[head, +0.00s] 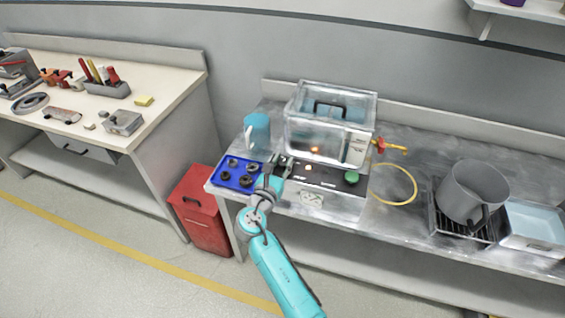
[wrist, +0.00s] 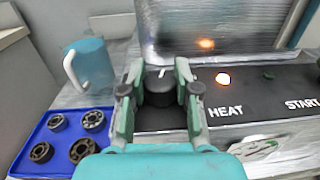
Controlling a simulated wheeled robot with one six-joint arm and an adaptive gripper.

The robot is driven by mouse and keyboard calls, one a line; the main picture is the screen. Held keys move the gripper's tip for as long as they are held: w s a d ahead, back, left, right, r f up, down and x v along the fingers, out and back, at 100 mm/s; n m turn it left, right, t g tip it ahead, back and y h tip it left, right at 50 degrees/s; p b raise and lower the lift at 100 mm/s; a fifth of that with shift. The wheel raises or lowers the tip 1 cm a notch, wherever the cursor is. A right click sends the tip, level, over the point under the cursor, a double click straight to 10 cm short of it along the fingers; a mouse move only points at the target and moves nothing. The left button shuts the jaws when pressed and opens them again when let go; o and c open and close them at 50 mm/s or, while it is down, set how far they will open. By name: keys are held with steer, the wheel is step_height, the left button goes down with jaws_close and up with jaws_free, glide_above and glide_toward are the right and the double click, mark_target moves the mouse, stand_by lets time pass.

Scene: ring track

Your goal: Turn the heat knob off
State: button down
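The heat knob (wrist: 161,88) is a round black knob on the dark control panel (head: 328,180), left of the HEAT label. A white mark shows near its top. The fingers and arm hide the knob in the head view.
A blue tray (head: 233,184) with several dark rings and a blue jug (head: 257,130) are left. A green button (head: 351,176) is at the panel's right; a yellow ring (head: 414,190) lies beyond.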

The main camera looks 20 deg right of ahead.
steer(key=shift+n+t+y, duration=0.3)
steer(key=shift+y, duration=0.1)
steer(key=shift+s+d+n+t+y, duration=0.15)
steer(key=shift+n+t+y, duration=0.55)
steer(key=shift+y, duration=0.4)
steer(key=shift+n+t+y, duration=0.7)
steer(key=shift+n+y, duration=0.8)
steer(key=shift+y, duration=0.5)
steer(key=shift+n+y, duration=0.6)
steer(key=shift+y, duration=0.3)
steer(key=c, duration=0.8)
jaws_free()
